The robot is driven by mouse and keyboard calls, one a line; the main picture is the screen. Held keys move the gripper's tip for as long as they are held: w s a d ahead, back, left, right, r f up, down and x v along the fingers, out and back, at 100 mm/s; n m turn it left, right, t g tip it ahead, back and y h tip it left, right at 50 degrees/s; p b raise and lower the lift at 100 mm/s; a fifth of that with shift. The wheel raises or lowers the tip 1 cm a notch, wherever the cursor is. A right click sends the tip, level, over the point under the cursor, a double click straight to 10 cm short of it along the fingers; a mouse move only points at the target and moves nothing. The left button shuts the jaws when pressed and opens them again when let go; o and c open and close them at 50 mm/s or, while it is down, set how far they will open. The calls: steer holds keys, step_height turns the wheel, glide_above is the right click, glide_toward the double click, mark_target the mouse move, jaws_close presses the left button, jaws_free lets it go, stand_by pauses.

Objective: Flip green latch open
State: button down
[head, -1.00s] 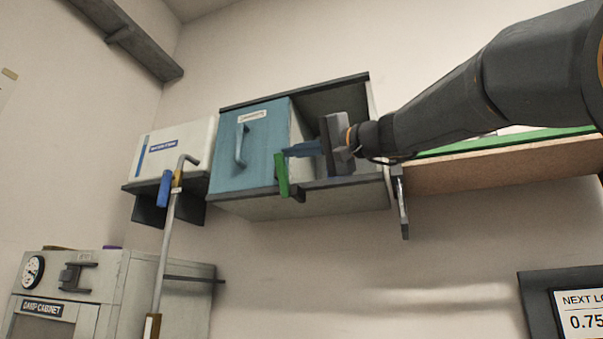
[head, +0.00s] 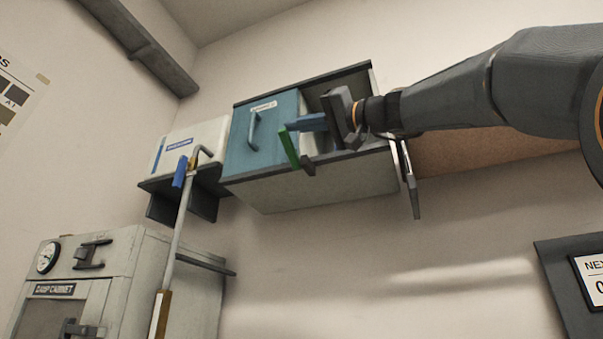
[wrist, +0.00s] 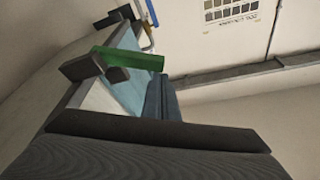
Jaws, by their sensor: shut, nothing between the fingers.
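The green latch (head: 289,147) is a short bar on a dark pivot block (head: 308,165) at the front lower edge of a wall box, beside its blue door (head: 264,138). The bar stands tilted, top end to the left. My gripper (head: 293,126) is shut and empty, its blue-grey fingers pointing left at the latch's upper end. In the wrist view the green latch (wrist: 128,58) lies across the picture, its right end close to my fingers (wrist: 157,97). I cannot tell whether they touch.
The box's right part (head: 320,100) is open behind my gripper. A white case (head: 190,145) sits on a dark shelf at left, with a blue-gripped pipe lever (head: 178,215) before it. A grey bracket (head: 411,185) hangs at right.

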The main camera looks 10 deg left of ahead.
steer(key=f+n+g+b, duration=0.1)
steer(key=n+b, duration=0.1)
steer(key=b, duration=0.1)
steer(key=s+f+n+g+y+b, duration=0.1)
steer(key=f+n+b, duration=0.1)
steer(key=b, duration=0.1)
steer(key=f+n+b, duration=0.1)
steer(key=n+b, duration=0.1)
steer(key=b, duration=0.1)
steer(key=shift+s+a+f+g, duration=0.2)
steer(key=shift+s+f+g, duration=0.1)
steer(key=shift+f+g, duration=0.1)
steer(key=shift+f+b, duration=0.15)
steer(key=shift+b, duration=0.15)
